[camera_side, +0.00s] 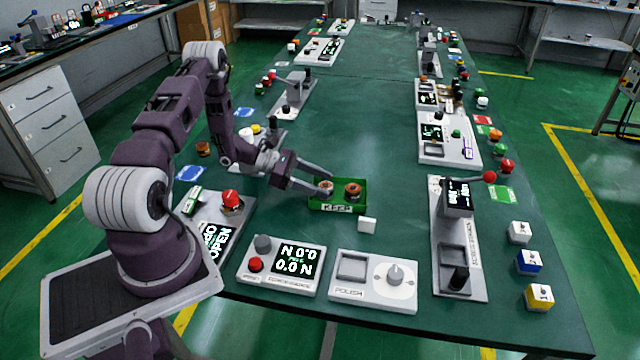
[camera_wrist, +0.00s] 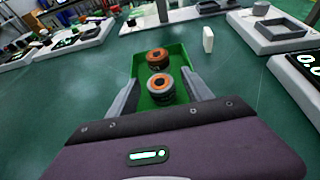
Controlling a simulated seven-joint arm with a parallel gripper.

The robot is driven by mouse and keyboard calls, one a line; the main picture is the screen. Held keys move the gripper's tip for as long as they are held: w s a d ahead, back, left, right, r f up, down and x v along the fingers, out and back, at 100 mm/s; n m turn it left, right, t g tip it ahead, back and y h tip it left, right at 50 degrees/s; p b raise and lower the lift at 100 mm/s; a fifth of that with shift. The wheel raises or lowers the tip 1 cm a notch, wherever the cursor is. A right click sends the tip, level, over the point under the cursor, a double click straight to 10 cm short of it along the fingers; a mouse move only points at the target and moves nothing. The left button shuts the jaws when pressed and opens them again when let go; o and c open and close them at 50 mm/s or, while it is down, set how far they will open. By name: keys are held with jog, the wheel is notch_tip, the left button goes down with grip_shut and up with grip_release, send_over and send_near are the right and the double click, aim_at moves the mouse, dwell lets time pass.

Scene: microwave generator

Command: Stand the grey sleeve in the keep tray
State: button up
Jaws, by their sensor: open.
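The green keep tray (camera_side: 337,209), labelled KEEP, lies on the table and also fills the middle of the wrist view (camera_wrist: 140,62). A grey sleeve with an orange top (camera_wrist: 161,86) stands upright inside it, at the end nearer my gripper. A dark ring-shaped piece with an orange top (camera_wrist: 157,56) stands beyond it in the same tray; it shows in the side view too (camera_side: 352,188). My gripper (camera_wrist: 162,78) is open, with one finger on each side of the grey sleeve. In the side view my gripper (camera_side: 323,182) reaches low over the tray's left end and partly hides the sleeve.
A force gauge panel (camera_side: 280,265) and a polish station (camera_side: 373,281) stand along the front edge. Another dark orange piece (camera_side: 203,148) stands at the left. The table behind the tray is clear.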

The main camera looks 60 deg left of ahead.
jog(key=v, duration=1.1)
jog(key=shift+s+r, duration=0.15)
jog(key=shift+r, duration=0.35)
jog(key=s+d+r+m+g+y, duration=0.15)
jog(key=d+r+m+g, duration=0.75)
jog(key=d+r+m, duration=0.9)
jog(key=s+d+r+m+t+y, duration=0.2)
jog(key=s+d+r+m+y, duration=0.1)
jog(key=s, duration=0.5)
jog(key=s+d+r+m+t+y, duration=0.2)
jog(key=s+d+r+m+y, duration=0.2)
jog(key=s+d+m, duration=0.3)
jog(key=shift+s+r, duration=0.45)
jog(key=shift+s, duration=0.15)
jog(key=shift+d, duration=0.1)
